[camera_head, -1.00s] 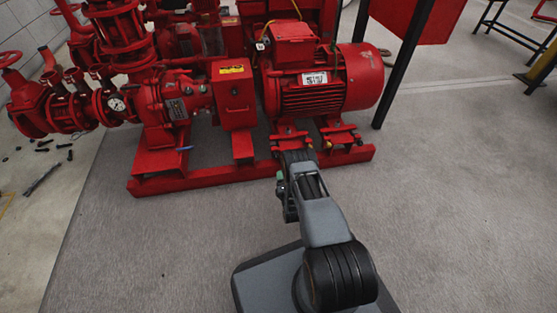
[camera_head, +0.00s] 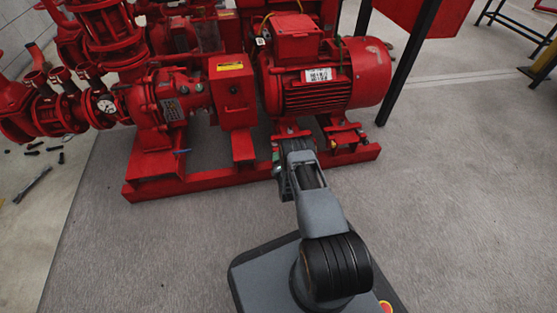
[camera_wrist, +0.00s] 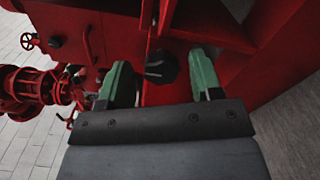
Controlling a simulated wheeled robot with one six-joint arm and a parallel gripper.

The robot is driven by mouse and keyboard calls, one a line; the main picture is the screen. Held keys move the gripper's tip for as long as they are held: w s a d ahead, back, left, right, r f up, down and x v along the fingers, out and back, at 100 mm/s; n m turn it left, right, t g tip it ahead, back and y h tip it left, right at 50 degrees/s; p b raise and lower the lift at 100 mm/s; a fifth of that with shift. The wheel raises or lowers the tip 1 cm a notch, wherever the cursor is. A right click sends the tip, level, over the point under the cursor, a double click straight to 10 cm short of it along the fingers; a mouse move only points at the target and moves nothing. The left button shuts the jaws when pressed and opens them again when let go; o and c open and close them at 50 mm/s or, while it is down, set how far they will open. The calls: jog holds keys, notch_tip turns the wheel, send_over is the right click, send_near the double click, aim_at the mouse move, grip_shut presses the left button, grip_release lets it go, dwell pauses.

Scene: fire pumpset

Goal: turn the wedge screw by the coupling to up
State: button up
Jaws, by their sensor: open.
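In the wrist view, a black knob (camera_wrist: 160,67), which looks like the wedge screw, sits against the red frame. My gripper (camera_wrist: 160,64) is open, with one green finger to the left of the knob and the other to its right. I see no clear contact, and cannot tell how deep the knob lies between the fingers. In the head view, my arm reaches to the motor's front foot, and my gripper is mostly hidden behind its own links. The knob is not visible there. The red coupling box (camera_head: 233,95) with a yellow label stands left of the motor.
The red motor (camera_head: 325,80) stands above the red base rail (camera_head: 200,183). A black post (camera_head: 405,60) rises right of the motor. Red pipes and a gauge (camera_head: 106,106) are at left. Loose dark tools lie on the left floor. Grey floor in front is clear.

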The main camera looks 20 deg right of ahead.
jog(key=shift+d, duration=0.15)
jog(key=shift+c, duration=0.7)
jog(key=c, duration=0.8)
